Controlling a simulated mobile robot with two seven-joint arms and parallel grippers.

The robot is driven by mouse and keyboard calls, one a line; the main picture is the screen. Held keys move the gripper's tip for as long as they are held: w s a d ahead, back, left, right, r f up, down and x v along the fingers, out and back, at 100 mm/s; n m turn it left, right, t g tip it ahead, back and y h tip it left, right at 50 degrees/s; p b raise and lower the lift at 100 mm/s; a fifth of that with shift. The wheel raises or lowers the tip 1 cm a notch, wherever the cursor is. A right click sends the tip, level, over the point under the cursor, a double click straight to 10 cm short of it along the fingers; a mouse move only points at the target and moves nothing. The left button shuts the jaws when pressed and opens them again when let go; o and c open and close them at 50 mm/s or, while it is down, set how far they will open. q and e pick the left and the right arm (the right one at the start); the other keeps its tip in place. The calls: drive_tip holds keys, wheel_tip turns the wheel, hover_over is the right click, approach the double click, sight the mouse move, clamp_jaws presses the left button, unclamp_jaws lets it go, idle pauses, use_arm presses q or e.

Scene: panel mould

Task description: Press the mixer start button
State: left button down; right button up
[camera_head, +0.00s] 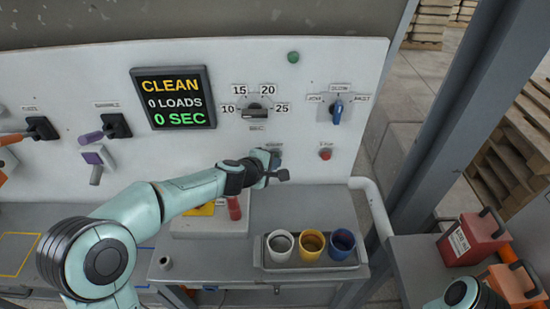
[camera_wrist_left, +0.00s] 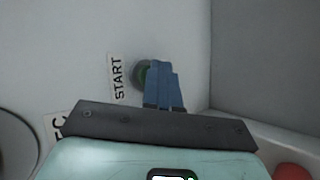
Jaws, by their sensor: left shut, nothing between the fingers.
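In the head view my left gripper (camera_head: 276,163) is at the panel's lower middle and hides the button. The display (camera_head: 174,98) reads CLEAN, 0 LOADS, 0 SEC. My right gripper is out of view.
A red stop button (camera_head: 325,154) is to the right of my left gripper. A dial (camera_head: 257,109), a blue selector (camera_head: 337,111) and a green dome (camera_head: 293,57) are above. A tray (camera_head: 310,268) with three cups stands below. A red box (camera_head: 472,238) is at right.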

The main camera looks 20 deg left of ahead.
use_arm(q)
drive_tip(key=shift+s+d+b, duration=0.15)
drive_tip(key=shift+s+b, duration=0.2)
drive_tip(key=shift+s, duration=0.5)
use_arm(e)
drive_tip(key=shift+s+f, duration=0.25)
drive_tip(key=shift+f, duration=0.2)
use_arm(q)
drive_tip(key=shift+s+d+b, duration=0.25)
drive_tip(key=shift+s+b, duration=0.05)
drive_tip(key=shift+s, duration=0.5)
drive_tip(key=shift+s+d+b, duration=0.25)
drive_tip(key=shift+s, duration=0.55)
drive_tip(key=shift+s+d+b, duration=0.25)
drive_tip(key=shift+s+b, duration=0.05)
drive_tip(key=shift+s, duration=0.5)
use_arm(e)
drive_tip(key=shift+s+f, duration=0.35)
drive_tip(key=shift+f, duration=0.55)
